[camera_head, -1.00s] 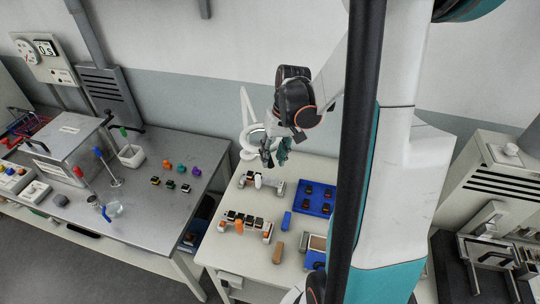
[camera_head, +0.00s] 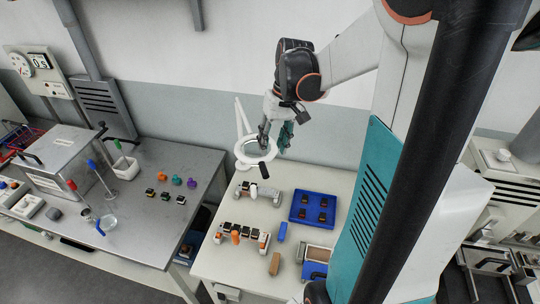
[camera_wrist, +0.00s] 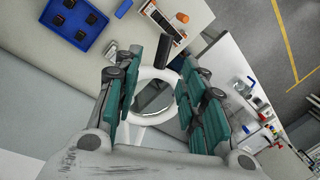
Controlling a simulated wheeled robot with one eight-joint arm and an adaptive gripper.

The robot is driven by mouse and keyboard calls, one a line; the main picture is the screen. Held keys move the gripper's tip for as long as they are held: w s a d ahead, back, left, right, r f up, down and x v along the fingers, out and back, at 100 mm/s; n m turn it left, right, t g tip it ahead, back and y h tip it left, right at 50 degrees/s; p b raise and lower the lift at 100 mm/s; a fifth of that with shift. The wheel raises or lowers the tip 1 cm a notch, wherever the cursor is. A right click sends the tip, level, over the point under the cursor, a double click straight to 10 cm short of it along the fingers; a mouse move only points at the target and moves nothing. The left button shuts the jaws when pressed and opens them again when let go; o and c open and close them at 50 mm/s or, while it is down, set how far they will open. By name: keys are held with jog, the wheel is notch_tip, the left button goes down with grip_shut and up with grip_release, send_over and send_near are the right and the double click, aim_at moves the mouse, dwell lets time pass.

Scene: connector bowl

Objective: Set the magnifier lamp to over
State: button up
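The magnifier lamp (camera_head: 244,162) is a white ring head with a lens, a thin white arm behind it and a short black handle at its front. It stands over the back left of the white table. My gripper (camera_head: 275,138) is pointed down at the right and back part of the ring. In the wrist view my gripper (camera_wrist: 166,88) is open, its teal finger pads wide apart. The lamp's ring (camera_wrist: 146,75) shows between and beyond the pads, with the black handle (camera_wrist: 172,48) at its far side. Whether the pads touch the ring I cannot tell.
On the white table (camera_head: 215,268) are a blue tray (camera_head: 297,218) with dark parts, a rack (camera_head: 240,231) of small connectors, and a blue and a brown block. A metal table (camera_head: 150,232) with a box and tools stands to the left. A wall is close behind.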

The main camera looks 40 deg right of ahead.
jog(key=shift+s+d+r, duration=0.1)
jog(key=shift+d+r, duration=0.05)
jog(key=shift+r, duration=0.65)
jog(key=shift+d+r, duration=0.15)
jog(key=shift+r, duration=0.6)
